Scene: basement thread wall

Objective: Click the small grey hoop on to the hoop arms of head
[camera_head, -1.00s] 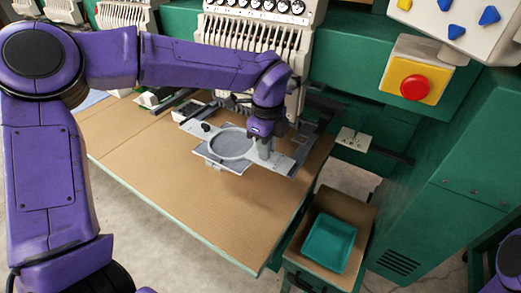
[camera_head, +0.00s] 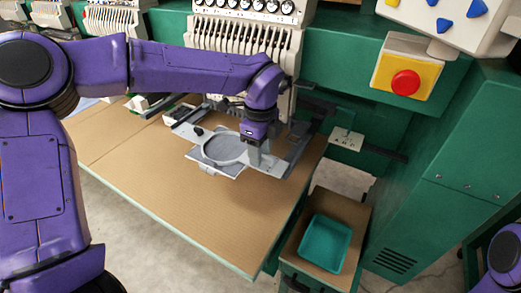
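The small grey hoop (camera_head: 212,154) is a round ring with grey material in it, under the embroidery head (camera_head: 243,38). It lies among the light grey hoop arms (camera_head: 183,130). Whether it is seated on them I cannot tell. My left gripper (camera_head: 252,158) points down at the right side of the hoop. Its fingers look close together at the hoop's right edge, but their grip is too small to make out. Of my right arm only a purple part shows at the lower right edge; its gripper is out of view.
A brown table (camera_head: 170,205) with a green edge lies under the hoop, mostly clear in front. A teal tray (camera_head: 325,243) stands on a small stand at the right. A red stop button (camera_head: 405,83) is on the green frame. More heads stand at the upper left.

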